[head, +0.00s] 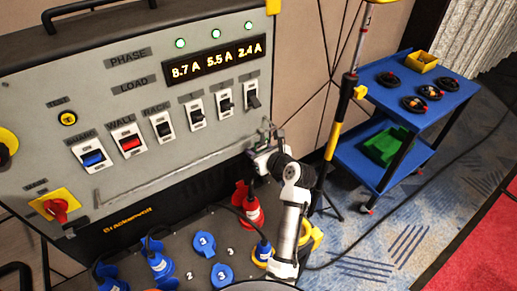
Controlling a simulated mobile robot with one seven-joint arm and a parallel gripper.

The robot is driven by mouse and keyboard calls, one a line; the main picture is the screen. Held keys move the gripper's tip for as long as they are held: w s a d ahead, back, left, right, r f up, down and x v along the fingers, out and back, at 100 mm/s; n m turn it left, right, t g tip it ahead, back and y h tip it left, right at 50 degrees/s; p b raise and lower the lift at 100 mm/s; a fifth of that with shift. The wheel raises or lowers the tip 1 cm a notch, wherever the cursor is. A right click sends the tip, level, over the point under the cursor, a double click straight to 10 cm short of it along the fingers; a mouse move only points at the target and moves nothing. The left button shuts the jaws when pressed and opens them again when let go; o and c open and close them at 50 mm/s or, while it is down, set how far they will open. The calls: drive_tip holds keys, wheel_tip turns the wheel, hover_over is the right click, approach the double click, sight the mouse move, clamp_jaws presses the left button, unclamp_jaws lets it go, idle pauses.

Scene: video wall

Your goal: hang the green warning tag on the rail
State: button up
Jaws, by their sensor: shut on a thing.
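The rail (165,176) is a thin grey bar along the lower front of the grey power panel, below the switches. My gripper (262,150) is at the rail's right end, close to the panel's lower right corner. It is shut on a thin, dull grey-green piece (268,131), which seems to be the green warning tag seen nearly edge-on. The wrist and jaws hide most of it. I cannot tell whether the tag touches the rail.
Switches (163,125) and a lit display (214,59) sit above the rail. Red (250,204) and blue plugs (162,264) stand below it, near my arm. A blue cart (420,103) with a green tray (389,145) stands at right, beside a yellow-and-black pole (341,108).

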drive_tip(key=o, duration=1)
drive_tip(key=shift+o, duration=0.2)
drive_tip(key=b+v, duration=0.2)
drive_tip(key=v, duration=1.2)
